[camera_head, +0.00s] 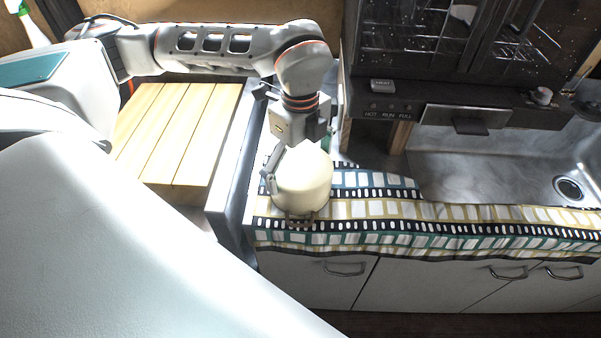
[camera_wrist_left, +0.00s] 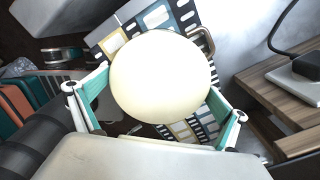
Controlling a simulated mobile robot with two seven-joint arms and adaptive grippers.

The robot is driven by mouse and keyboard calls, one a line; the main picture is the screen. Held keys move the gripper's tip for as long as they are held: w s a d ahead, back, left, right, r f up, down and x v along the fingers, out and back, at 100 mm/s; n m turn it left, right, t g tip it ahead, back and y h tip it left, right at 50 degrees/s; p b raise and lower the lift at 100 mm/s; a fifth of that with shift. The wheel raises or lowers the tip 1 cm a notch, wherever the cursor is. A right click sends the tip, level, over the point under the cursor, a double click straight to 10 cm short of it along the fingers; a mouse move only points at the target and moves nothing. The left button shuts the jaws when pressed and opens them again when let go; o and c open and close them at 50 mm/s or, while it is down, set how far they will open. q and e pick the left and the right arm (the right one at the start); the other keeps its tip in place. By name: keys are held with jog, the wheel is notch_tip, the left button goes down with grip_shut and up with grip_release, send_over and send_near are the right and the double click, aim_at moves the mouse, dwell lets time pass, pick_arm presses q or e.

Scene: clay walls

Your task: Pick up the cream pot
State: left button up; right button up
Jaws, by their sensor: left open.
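The cream pot (camera_head: 303,182) stands on the film-strip patterned cloth at the left end of the counter. It is pale and rounded. My left gripper (camera_head: 290,185) is above and around it, with one finger along its left side; the other finger is mostly hidden behind the pot. In the left wrist view the pot (camera_wrist_left: 162,85) fills the middle, between the two teal fingers of my left gripper (camera_wrist_left: 160,115), which are spread open. I cannot tell whether either finger touches it. My right gripper is not in view.
The patterned cloth (camera_head: 420,225) runs along the counter front, above white cabinets (camera_head: 310,280). A sink (camera_head: 500,170) lies to the right, with a dark oven unit (camera_head: 470,60) behind. A slatted wooden surface (camera_head: 175,135) is at left. A spray bottle (camera_head: 28,22) stands far left.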

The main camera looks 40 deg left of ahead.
pick_arm(q)
jog(key=c, duration=1.2)
jog(key=shift+c, duration=0.3)
